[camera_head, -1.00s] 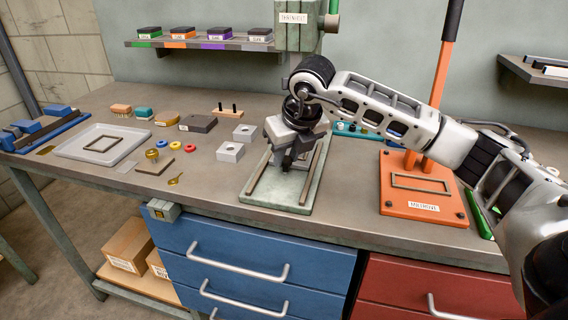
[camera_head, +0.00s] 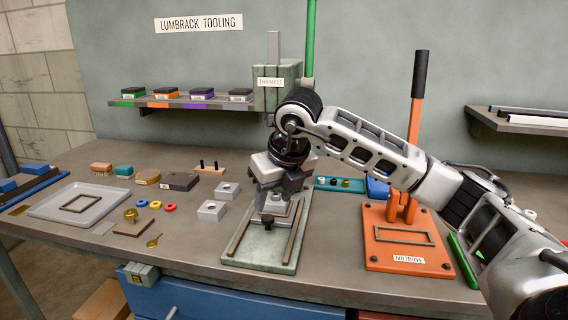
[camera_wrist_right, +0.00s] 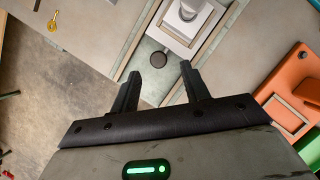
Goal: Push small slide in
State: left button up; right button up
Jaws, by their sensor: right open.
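The small slide (camera_wrist_right: 185,28) is a light grey plate between two brown rails on the pale green base (camera_head: 242,257) of the green press (camera_head: 277,88). A round black knob (camera_head: 268,221) is at its front end, and the knob (camera_wrist_right: 157,59) also shows in the right wrist view. My right gripper (camera_wrist_right: 172,68) is open and empty, its two fingers on the knob's near side, apart from it in the picture. In the head view my right gripper (camera_head: 276,201) is over the slide and hides much of it. My left gripper is not in view.
An orange press (camera_head: 408,236) with a tall lever stands to the right. Grey blocks (camera_head: 212,211), a tray (camera_head: 50,205) and small parts lie to the left. A shelf (camera_head: 185,102) with labelled blocks is on the back wall.

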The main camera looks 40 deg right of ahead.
jog(key=v, duration=1)
jog(key=shift+r, duration=0.4)
jog(key=shift+s, duration=0.1)
